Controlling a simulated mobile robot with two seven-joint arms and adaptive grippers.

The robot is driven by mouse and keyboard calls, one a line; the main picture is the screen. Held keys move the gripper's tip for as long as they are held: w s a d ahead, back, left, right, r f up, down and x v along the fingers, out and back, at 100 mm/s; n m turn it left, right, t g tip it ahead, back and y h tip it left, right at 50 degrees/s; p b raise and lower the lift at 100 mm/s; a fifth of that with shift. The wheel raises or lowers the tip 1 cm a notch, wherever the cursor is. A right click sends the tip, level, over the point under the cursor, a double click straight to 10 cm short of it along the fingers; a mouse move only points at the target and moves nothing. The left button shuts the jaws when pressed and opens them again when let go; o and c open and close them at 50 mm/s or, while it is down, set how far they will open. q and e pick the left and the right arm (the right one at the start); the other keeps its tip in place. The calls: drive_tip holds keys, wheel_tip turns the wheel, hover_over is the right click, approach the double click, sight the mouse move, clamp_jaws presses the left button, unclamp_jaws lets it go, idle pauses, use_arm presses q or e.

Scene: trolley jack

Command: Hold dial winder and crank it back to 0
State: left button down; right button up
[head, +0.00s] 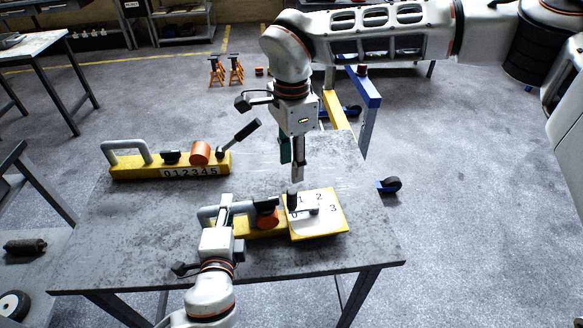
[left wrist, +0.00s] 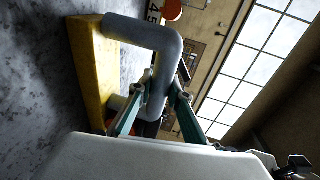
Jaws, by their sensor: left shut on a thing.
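The dial winder lies near the table's front edge, with a yellow base (head: 262,230), a grey handle (head: 207,212) and a white dial plate (head: 329,226) marked 0 to 3. Its crank has a dark upright knob (head: 292,200) beside the 0, at the plate's left. My left gripper (head: 226,203) is shut on the grey handle; in the left wrist view its fingers (left wrist: 157,90) straddle the handle (left wrist: 165,45). My right gripper (head: 292,171) points down above the knob, empty, its fingers apart. A gap shows between its fingertips and the knob.
A second yellow unit (head: 125,172), with a grey handle, an orange drum, a lever and digits 0 to 5, stands farther back on the table (head: 370,250). The tabletop right of the dial is clear. A blue and yellow frame (head: 372,95) stands behind the table.

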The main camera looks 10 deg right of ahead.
use_arm(q)
drive_tip(key=c, duration=1.8)
unclamp_jaws()
drive_tip(key=shift+s, duration=0.1)
